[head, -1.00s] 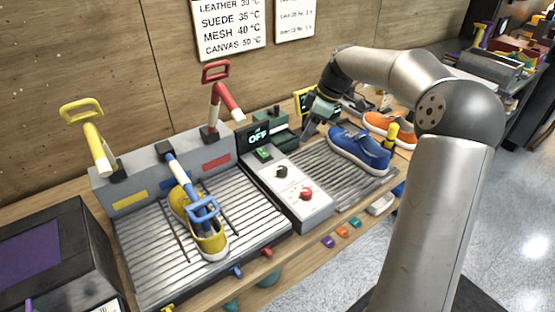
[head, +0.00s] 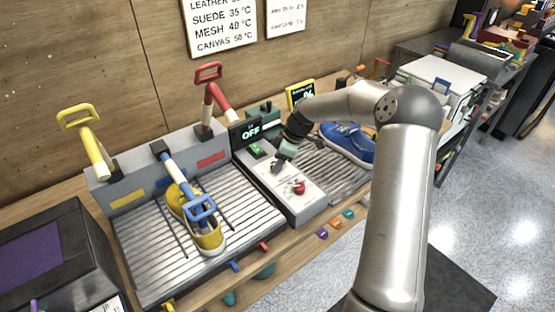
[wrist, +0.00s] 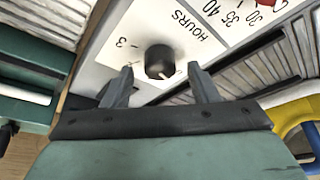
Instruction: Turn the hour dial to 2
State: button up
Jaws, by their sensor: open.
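The hour dial is a round black knob (wrist: 159,60) on a white panel marked HOURS in the wrist view. A 3 is printed to its left, and a pale mark shows on its lower edge. My gripper (wrist: 160,77) is open, with one finger on each side of the knob's near side; I cannot tell whether they touch it. The red dial (head: 299,187) sits nearer on the same box.
A display reading OFF (head: 250,132) and a green switch (head: 256,150) are at the box's back end. A blue sneaker (head: 345,141) lies right, behind my arm.

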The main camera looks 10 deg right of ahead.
jog(key=shift+a+f, duration=0.15)
jog(key=shift+f, duration=0.3)
jog(key=shift+c, duration=0.3)
jog(key=c, duration=0.9)
